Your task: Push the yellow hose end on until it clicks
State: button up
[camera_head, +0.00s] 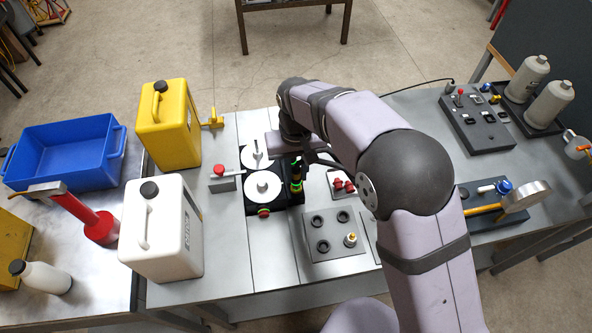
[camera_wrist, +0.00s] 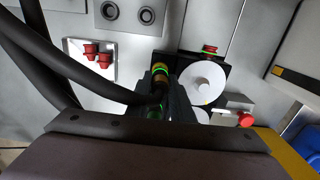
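My gripper (camera_wrist: 162,88) points down at the right edge of a black unit (camera_head: 287,207) with two white discs. In the wrist view its dark fingers stand on both sides of the yellow hose end (camera_wrist: 160,77) and appear shut on it. A black hose (camera_wrist: 110,90) curves in from the left to the fingers. A green ring (camera_wrist: 163,70) shows at the yellow part's far end, by the black unit. In the head view the yellow and green parts (camera_head: 296,186) show just below my gripper (camera_head: 296,163). Whether the end is fully seated is hidden.
A second fitting (camera_head: 263,211), red with a green ring, sits at the unit's front. A plate of red parts (camera_head: 342,184) and a grey plate with holes (camera_head: 335,250) lie right. Yellow (camera_head: 170,125) and white (camera_head: 162,240) canisters stand left.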

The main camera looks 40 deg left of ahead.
aim_at(297, 168)
grip_shut()
jog(key=shift+c, duration=0.2)
grip_release()
grip_shut()
jog(key=shift+r, duration=0.2)
jog(key=shift+r+p, duration=0.5)
jog(key=shift+p, duration=0.1)
jog(key=shift+r+p, duration=0.3)
jog(key=shift+r, duration=0.1)
jog(key=shift+r+p, duration=1.7)
jog(key=shift+r, duration=0.25)
jog(key=shift+w, duration=0.1)
